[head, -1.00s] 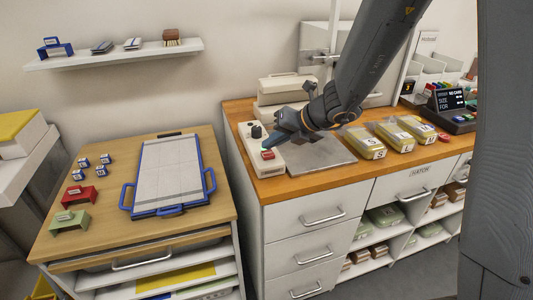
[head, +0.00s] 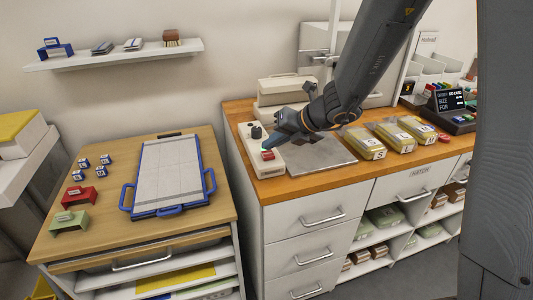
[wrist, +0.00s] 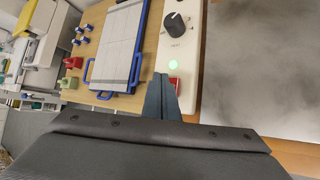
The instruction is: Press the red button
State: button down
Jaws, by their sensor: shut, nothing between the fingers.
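The red button (head: 268,155) sits on the front part of a cream control box (head: 274,164) on the wooden counter. The box also carries a black knob (wrist: 175,25) and a lit green light (wrist: 173,65), both plain in the wrist view. My gripper (head: 268,144) is shut and empty, with its tips over the box just behind the red button. In the wrist view the shut fingers (wrist: 161,80) lie beside the red button (wrist: 173,85) and partly cover it. I cannot tell whether the tips touch the box.
A grey plate (head: 322,155) lies right of the box, with several yellow-lidded packs (head: 365,143) beyond it. A small red round object (head: 444,137) lies near the dark display (head: 450,99). A wooden table with a blue-handled board (head: 167,175) stands to the left.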

aim_at(271, 155)
jog(key=shift+f, duration=0.1)
dwell(0.6)
jog(key=shift+f+b, duration=0.35)
jog(key=shift+f, duration=0.2)
dwell(0.3)
jog(key=shift+r, duration=0.2)
jog(key=shift+r+p, duration=0.5)
jog(key=shift+p, duration=0.1)
notch_tip(271, 155, up, 6)
jog(key=p, duration=0.6)
dwell(0.4)
